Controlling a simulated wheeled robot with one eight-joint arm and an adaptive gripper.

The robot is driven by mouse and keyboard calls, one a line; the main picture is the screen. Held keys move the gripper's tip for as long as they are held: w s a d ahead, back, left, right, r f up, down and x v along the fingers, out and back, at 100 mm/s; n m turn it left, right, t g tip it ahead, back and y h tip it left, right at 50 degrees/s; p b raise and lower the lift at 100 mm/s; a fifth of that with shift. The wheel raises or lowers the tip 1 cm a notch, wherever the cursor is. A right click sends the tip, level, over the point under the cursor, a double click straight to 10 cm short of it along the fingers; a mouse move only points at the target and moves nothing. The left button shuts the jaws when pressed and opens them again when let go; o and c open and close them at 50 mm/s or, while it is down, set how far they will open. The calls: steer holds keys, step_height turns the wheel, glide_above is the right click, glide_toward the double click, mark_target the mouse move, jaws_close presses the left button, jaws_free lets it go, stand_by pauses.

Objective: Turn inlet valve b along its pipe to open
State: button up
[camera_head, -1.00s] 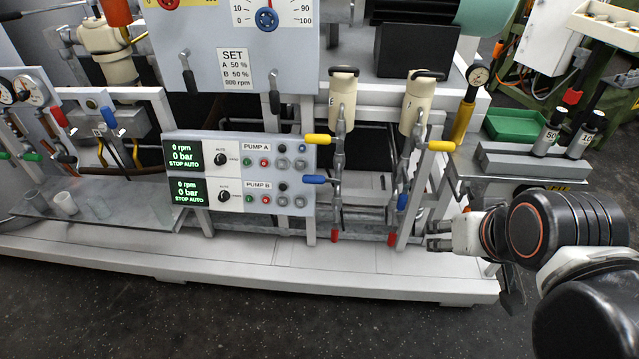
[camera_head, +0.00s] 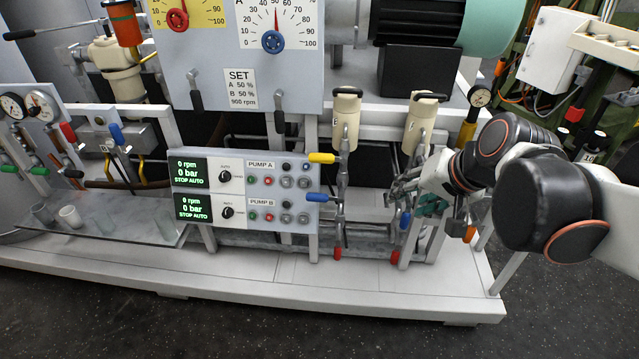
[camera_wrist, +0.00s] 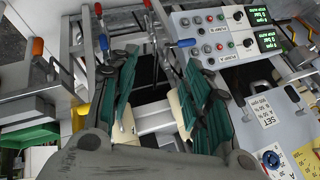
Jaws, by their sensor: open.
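Two vertical pipes with lever valves hang below two cream canisters; I cannot read which lever is inlet valve b. On the left pipe (camera_head: 343,178), a yellow lever (camera_head: 321,158) and a blue lever (camera_head: 318,198) stick out sideways to the left. On the right pipe, a blue lever (camera_head: 405,220) points down along the pipe. My gripper (camera_head: 396,190) is open at the right pipe. In the wrist view my gripper (camera_wrist: 158,52) has green fingers spread and empty, with the left pipe's blue lever (camera_wrist: 187,43) near the right fingertip.
The pump control panel (camera_head: 244,190) stands left of the pipes. Red-ended levers (camera_head: 337,254) hang near the bottom. A frame post (camera_head: 435,232) stands close right of the right pipe. The skid's front ledge (camera_head: 300,275) is clear.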

steer(key=w+a+f+m+y+p, duration=0.1)
steer(key=w+a+f+m+y, duration=0.2)
steer(key=w, duration=0.6)
steer(key=w+a+f+m+y+p, duration=0.1)
steer(key=w+a+f+y, duration=0.15)
steer(key=w+f, duration=0.45)
steer(key=m+y, duration=0.3)
steer(key=y, duration=0.3)
glide_toward(317, 198)
steer(key=shift+g, duration=0.3)
steer(key=b+x, duration=0.1)
steer(key=x, duration=0.2)
steer(key=b+x, duration=0.1)
steer(key=x, duration=0.2)
steer(key=w+x, duration=0.1)
steer(key=x, duration=0.2)
steer(key=shift+w+d+f+b, duration=0.1)
steer(key=shift+d+f+b, duration=0.25)
steer(key=shift+f+b, duration=0.05)
steer(key=shift+x, duration=0.85)
jaws_close()
